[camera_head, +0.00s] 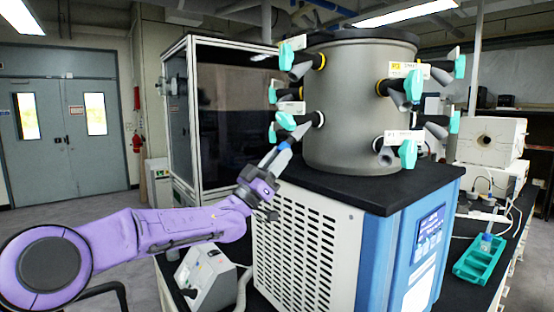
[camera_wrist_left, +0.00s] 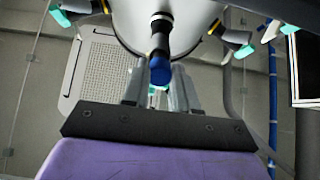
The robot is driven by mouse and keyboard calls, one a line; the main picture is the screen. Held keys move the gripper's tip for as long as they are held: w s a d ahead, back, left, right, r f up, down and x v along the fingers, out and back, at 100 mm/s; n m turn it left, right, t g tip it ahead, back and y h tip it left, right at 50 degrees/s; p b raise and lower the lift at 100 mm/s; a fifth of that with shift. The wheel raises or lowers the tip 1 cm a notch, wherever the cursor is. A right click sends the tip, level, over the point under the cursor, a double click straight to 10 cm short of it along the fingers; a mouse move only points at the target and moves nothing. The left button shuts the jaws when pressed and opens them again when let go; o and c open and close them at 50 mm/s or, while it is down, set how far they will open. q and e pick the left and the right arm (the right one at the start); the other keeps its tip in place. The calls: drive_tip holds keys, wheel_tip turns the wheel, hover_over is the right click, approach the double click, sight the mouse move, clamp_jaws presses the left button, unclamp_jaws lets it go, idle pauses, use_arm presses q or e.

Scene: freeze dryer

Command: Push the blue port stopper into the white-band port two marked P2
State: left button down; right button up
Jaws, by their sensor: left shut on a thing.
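My left gripper (camera_head: 274,160) reaches up from the left to the lower left side of the grey drum. It is shut on the blue port stopper (camera_head: 284,147). In the left wrist view the stopper (camera_wrist_left: 160,71) shows as a blue round end between the two grey fingers. Beyond it is a dark port tube with a white band (camera_wrist_left: 161,17), roughly in line with the stopper. In the head view the white-band port (camera_head: 319,119) is on the drum's lower left, beside a small label (camera_head: 291,107) too small to read. I cannot tell whether the stopper touches the port. My right gripper is out of view.
Several other ports with teal valve handles (camera_head: 408,153) stick out around the drum (camera_head: 345,140), close to my left gripper. The drum stands on a dark-topped blue and white cabinet (camera_head: 305,240). A teal tray (camera_head: 468,269) lies on the bench at right.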

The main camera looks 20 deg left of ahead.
use_arm(q)
drive_tip(key=shift+w+d+r+p, duration=0.25)
drive_tip(key=shift+w+r+p, duration=0.15)
drive_tip(key=shift+r, duration=0.25)
idle(0.4)
drive_tip(key=c, duration=1.2)
unclamp_jaws()
drive_tip(key=o, duration=0.4)
drive_tip(key=shift+d, duration=0.1)
drive_tip(key=shift+f, duration=0.1)
drive_tip(key=b+v, duration=0.6)
drive_tip(key=v, duration=0.4)
drive_tip(key=shift+f, duration=0.15)
